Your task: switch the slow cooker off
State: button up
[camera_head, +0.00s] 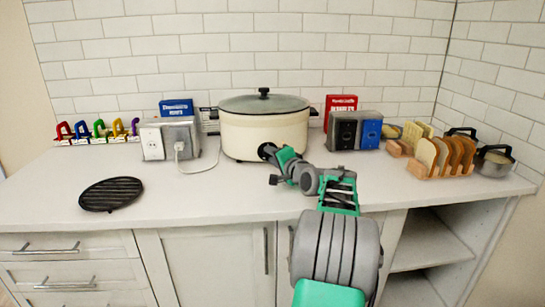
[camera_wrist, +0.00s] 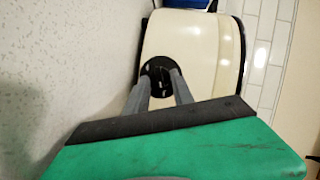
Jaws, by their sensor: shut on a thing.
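The slow cooker (camera_head: 262,133) is a cream pot with a dark glass lid and black knob, standing on the counter against the tiled wall. Its cream side also fills the upper middle of the wrist view (camera_wrist: 205,50). A round black dial (camera_wrist: 158,72) is on its lower front. My gripper (camera_head: 268,152) reaches the front of the cooker, and its two grey fingers (camera_wrist: 159,85) are closed on the dial in the wrist view. The dial's setting cannot be read. A white cord runs from a plug in the outlet box (camera_head: 168,139) toward the cooker's left side.
A black round grate (camera_head: 111,194) lies on the counter at the left. Colourful hooks (camera_head: 97,131) stand behind it. A dark and blue box (camera_head: 353,130), a red box (camera_head: 340,104), a bread rack (camera_head: 445,156) and a small pot (camera_head: 494,161) stand right of the cooker. The front counter is mostly clear.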

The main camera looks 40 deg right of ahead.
grip_shut()
jog(key=shift+n, duration=0.3)
jog(key=shift+a+r+n+g+h, duration=0.15)
jog(key=shift+n+g+h, duration=0.15)
jog(key=shift+n+g, duration=0.5)
jog(key=n+b, duration=0.1)
jog(key=n, duration=0.2)
jog(key=shift+w+a+g+h, duration=0.1)
jog(key=shift+w+g+h, duration=0.05)
jog(key=shift+g+h, duration=0.25)
jog(key=n+b, duration=0.1)
jog(key=n+g+h+b, duration=0.1)
jog(key=n, duration=0.1)
jog(key=shift+w+a+r+g, duration=0.1)
jog(key=shift+a+g, duration=0.05)
jog(key=shift+g, duration=0.15)
jog(key=shift+a+n+g+h+b, duration=0.1)
jog(key=shift+n+g+h+b, duration=0.3)
jog(key=shift+n+h+b, duration=0.45)
jog(key=shift+r, duration=0.1)
jog(key=o, duration=1)
grip_release()
